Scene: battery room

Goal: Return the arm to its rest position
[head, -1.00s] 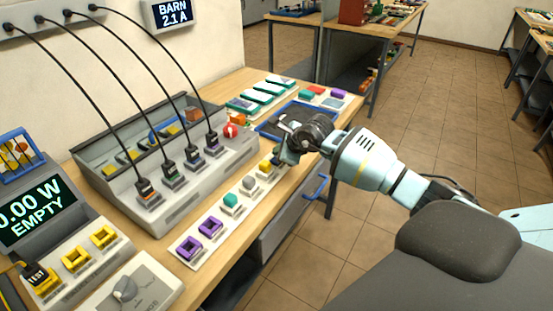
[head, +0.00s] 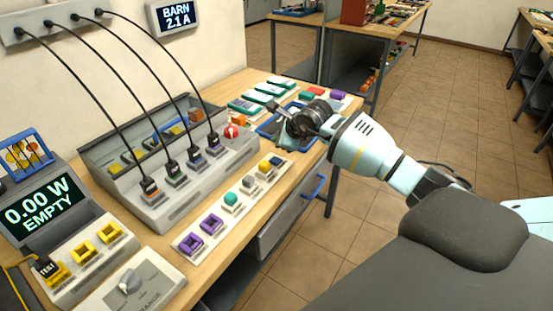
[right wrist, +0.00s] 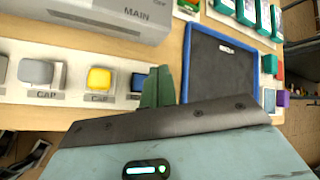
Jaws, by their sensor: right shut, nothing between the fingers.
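My right arm (head: 365,150) reaches in from the right over the workbench. Its gripper (head: 276,108) is above the bench near the blue-rimmed tray (head: 268,138), with nothing held. In the right wrist view the green fingers (right wrist: 158,86) are together and empty. They show beside the blue block (right wrist: 138,83) at the end of the white parts strip and left of the blue tray (right wrist: 190,80). Part of the tray is hidden behind the gripper in the head view. My left gripper is not in view.
The parts strip (head: 222,217) holds several coloured blocks and purple sockets. A grey charger console (head: 180,205) with black cables stands behind it. A meter (head: 42,208) reads 0.00 W EMPTY. The tiled floor (head: 440,120) to the right is clear.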

